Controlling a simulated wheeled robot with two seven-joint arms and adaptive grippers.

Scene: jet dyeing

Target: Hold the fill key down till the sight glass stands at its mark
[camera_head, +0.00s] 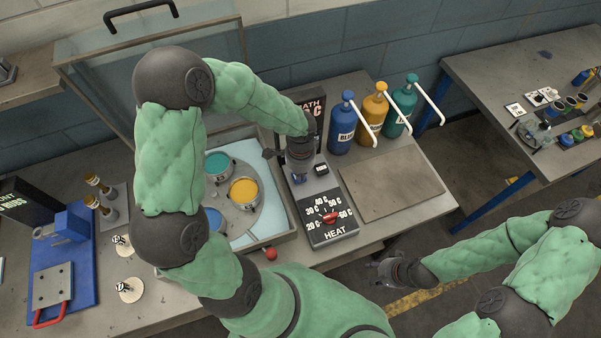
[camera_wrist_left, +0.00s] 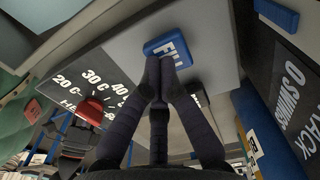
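The blue fill key (camera_wrist_left: 168,47) shows its "FILL" label in the left wrist view, on a grey panel. My left gripper (camera_wrist_left: 158,70) has its fingertips together over the key's near edge; they look to be at or on it, but I cannot tell how far it is pressed. In the head view my left gripper (camera_head: 299,158) points down above the control panel, covering most of the key. My right gripper (camera_head: 383,272) hangs over the floor at the front right, away from the panel; its fingers are too small to read. I cannot make out the sight glass.
The heat panel (camera_head: 333,233) with its red knob (camera_head: 329,217) stands just in front. The dye bath tray (camera_head: 275,238), holding several pots, is to the left. Blue (camera_head: 341,130), yellow (camera_head: 372,116) and teal (camera_head: 398,113) pump bottles stand behind a bare board (camera_head: 390,187).

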